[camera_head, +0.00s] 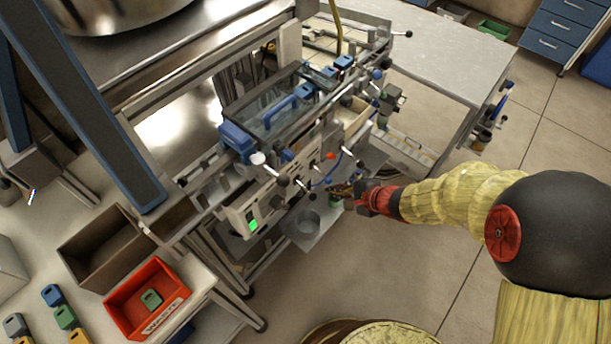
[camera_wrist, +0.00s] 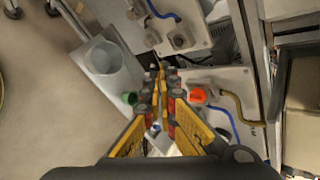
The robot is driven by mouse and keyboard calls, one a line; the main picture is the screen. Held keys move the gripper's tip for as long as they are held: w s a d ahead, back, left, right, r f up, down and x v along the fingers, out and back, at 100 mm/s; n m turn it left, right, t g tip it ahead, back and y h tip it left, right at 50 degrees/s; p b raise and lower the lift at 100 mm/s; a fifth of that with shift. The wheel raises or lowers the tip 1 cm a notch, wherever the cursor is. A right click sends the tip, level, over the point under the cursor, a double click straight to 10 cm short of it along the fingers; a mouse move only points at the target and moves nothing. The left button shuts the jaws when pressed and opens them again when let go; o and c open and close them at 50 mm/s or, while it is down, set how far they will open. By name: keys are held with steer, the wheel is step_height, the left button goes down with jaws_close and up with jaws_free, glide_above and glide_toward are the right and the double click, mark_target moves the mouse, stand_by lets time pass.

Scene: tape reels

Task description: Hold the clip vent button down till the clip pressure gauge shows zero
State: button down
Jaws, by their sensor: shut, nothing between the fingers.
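My gripper (camera_head: 345,188) is shut and empty in front of the machine's control panel (camera_head: 285,185). In the wrist view its yellow fingers (camera_wrist: 160,70) meet over a gap beside the panel. An orange-red round part (camera_wrist: 198,95) lies right of the fingers, and a green round part (camera_wrist: 130,98) lies left of them. The fingertips appear apart from both. The red part also shows in the head view (camera_head: 330,156). I cannot tell which part is the clip vent button. No pressure gauge reading can be made out.
A grey cup (camera_head: 307,222) stands on a low shelf left of my gripper. Several black-knobbed levers stick out of the machine front. A small green display (camera_head: 252,225) glows on the panel. A red bin (camera_head: 147,298) stands lower left. The floor beyond the arm is clear.

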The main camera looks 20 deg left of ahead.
steer(key=f, duration=0.2)
steer(key=f+m, duration=0.1)
steer(key=d+f+m, duration=0.1)
steer(key=f, duration=0.1)
steer(key=shift+w+f+t+h, duration=0.3)
steer(key=shift+w+h, duration=0.1)
steer(key=shift+a, duration=0.1)
steer(key=w+a, duration=0.3)
steer(key=a, duration=0.5)
steer(key=shift+w, duration=0.2)
steer(key=shift+a+b, duration=0.1)
steer(key=shift+b, duration=0.2)
stand_by(0.9)
steer(key=shift+w+a+b, duration=0.15)
steer(key=shift+a+b, duration=0.15)
steer(key=shift+b, duration=0.05)
